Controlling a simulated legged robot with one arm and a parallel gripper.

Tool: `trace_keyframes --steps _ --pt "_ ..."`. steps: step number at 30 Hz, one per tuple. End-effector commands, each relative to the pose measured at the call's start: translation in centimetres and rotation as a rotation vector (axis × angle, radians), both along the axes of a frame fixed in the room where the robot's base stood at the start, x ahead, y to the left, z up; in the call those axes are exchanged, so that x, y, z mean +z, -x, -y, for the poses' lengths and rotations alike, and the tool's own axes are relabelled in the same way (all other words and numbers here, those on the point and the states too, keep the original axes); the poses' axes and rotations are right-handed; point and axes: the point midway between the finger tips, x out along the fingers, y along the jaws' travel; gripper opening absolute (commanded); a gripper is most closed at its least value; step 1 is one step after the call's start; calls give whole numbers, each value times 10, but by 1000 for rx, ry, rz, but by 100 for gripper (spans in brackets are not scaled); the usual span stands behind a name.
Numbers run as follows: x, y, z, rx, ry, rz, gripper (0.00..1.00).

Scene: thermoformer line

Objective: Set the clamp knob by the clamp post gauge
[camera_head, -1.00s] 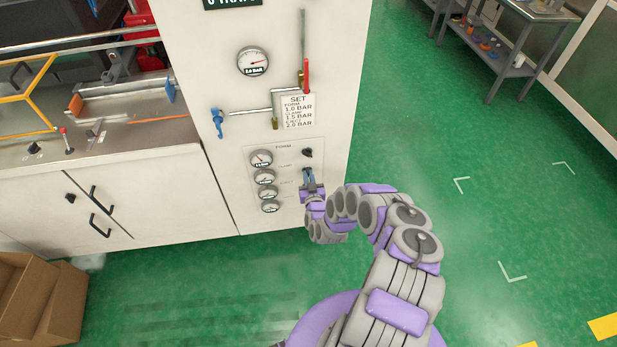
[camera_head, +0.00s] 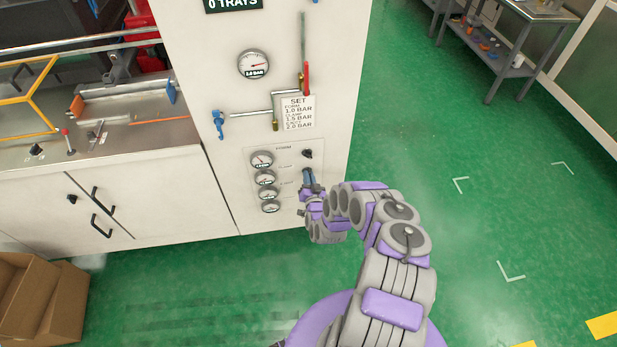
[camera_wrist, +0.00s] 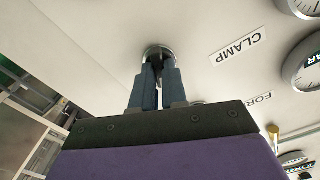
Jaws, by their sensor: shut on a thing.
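The clamp knob (camera_wrist: 158,51) is a small round knob on the white panel, beside the CLAMP label (camera_wrist: 239,47) in the wrist view. My gripper (camera_wrist: 157,70) is shut on it, one finger on each side, covering most of it. In the head view my gripper (camera_head: 309,178) is at the panel, below the black top knob (camera_head: 307,153). The gauge in line with the CLAMP label (camera_wrist: 303,7) is cut off by the wrist picture's edge. In the head view it seems to be the second small gauge (camera_head: 265,177); its reading is too small to tell.
A sign (camera_head: 298,113) lists set pressures: form 1.0, clamp 1.5, apparently eject 2.0 bar. A larger gauge (camera_head: 254,64) shows 2.0 bar. A red-handled valve (camera_head: 306,78) and blue valve (camera_head: 219,124) are above the small gauges. Open green floor (camera_head: 470,240) lies right.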

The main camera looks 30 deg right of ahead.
Motion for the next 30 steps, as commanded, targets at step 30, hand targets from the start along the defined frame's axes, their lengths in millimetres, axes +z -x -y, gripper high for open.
trace_keyframes --steps 30 --pt "-5 2 5 -8 -928 264 0"
